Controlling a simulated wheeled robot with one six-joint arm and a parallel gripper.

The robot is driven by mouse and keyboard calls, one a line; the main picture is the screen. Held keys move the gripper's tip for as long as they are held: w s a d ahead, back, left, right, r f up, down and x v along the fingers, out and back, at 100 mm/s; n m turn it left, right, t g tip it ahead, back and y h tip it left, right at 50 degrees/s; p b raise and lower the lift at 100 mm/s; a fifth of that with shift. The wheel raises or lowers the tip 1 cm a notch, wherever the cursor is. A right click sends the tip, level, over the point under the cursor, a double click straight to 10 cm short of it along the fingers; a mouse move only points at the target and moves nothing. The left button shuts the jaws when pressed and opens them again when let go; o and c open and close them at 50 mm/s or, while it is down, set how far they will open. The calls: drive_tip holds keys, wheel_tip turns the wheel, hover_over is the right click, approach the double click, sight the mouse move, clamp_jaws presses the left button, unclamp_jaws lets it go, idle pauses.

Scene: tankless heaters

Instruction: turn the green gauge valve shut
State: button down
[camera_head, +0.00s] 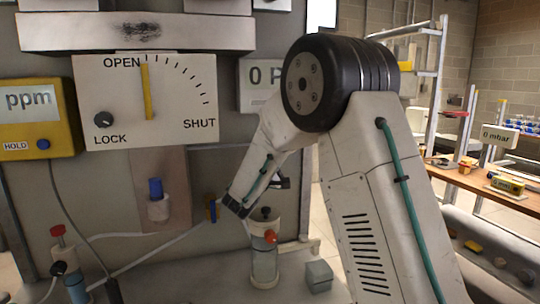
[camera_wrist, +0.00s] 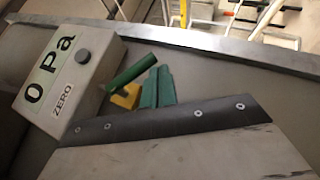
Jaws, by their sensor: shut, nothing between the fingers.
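The green valve lever (camera_wrist: 131,72) shows in the wrist view, slanting up to the right over a yellow valve body (camera_wrist: 126,96). It stands beside the 0 Pa gauge box (camera_wrist: 62,85). My gripper (camera_wrist: 159,74) shows as two teal-green fingers lying side by side, shut and empty. The fingers are just right of the lever in the picture; whether they touch it is unclear. A dark plate and white housing of mine hide the lower part of the view. In the head view my arm hides the lever and my fingers.
In the head view a white OPEN/SHUT panel (camera_head: 180,115) has a yellow pointer (camera_head: 147,92) at OPEN. A yellow ppm meter (camera_head: 62,142) hangs left. A bottle with an orange knob (camera_head: 265,258) and a grey block (camera_head: 319,276) stand below my arm. Shelving is at right.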

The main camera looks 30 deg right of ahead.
drive_tip(key=shift+s+d+r, duration=0.15)
drive_tip(key=shift+d+r, duration=0.3)
drive_tip(key=shift+d, duration=0.25)
drive_tip(key=shift+s+d+r, duration=0.15)
drive_tip(key=shift+d+r, duration=0.3)
drive_tip(key=shift+d, duration=0.2)
drive_tip(key=shift+a, duration=0.1)
